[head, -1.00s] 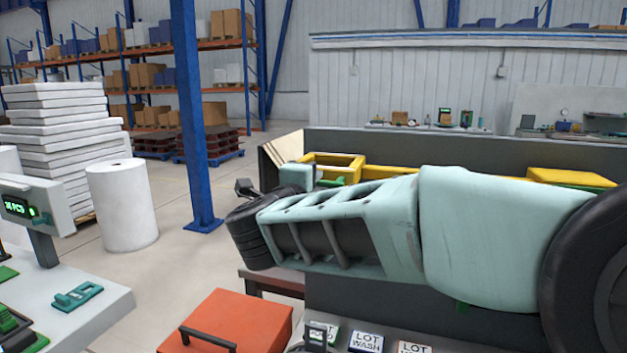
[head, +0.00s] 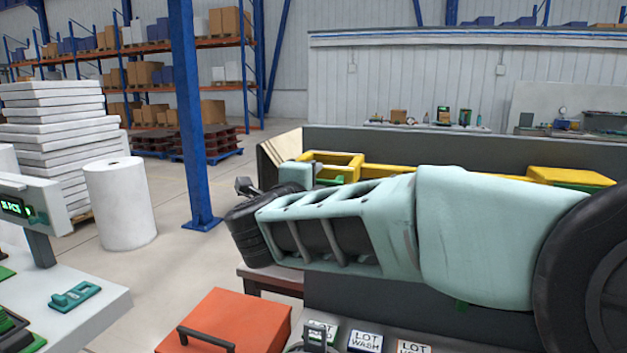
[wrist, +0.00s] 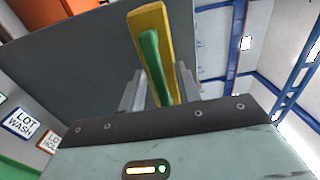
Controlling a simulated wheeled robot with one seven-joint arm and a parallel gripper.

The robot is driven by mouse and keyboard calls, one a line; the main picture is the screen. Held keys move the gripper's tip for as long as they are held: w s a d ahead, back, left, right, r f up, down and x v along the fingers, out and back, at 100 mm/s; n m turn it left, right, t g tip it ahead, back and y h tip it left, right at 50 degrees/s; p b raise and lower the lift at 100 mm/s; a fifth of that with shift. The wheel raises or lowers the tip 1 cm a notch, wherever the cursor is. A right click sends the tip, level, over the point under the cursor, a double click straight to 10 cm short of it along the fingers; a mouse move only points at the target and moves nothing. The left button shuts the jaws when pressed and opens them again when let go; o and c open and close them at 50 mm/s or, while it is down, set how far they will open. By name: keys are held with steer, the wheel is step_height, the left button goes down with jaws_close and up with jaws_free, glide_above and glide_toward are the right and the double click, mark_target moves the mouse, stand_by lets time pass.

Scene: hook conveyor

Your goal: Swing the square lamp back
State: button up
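I cannot make out a square lamp for certain in either view. In the wrist view, my gripper (wrist: 160,88) has its two grey fingers apart. A yellow bar (wrist: 150,30) and a green strip (wrist: 151,62) show in the gap between and beyond the fingers. I cannot tell whether the fingers touch them. In the head view, my pale teal arm crosses the middle and right, and my fingers cannot be made out. Yellow parts (head: 570,176) with green pieces show behind the arm along a dark grey panel (head: 480,143).
A red-orange box (head: 228,322) with a dark handle is low in front. Signs, one reading LOT WASH (head: 366,341), stand beside it. A white bench (head: 85,305) with a display is at left. A blue post (head: 190,120) and white roll (head: 120,203) stand beyond on open floor.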

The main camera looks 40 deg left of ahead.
steer(key=b+v, duration=0.6)
steer(key=v, duration=1.1)
steer(key=shift+s, duration=0.25)
steer(key=shift+d+r, duration=0.1)
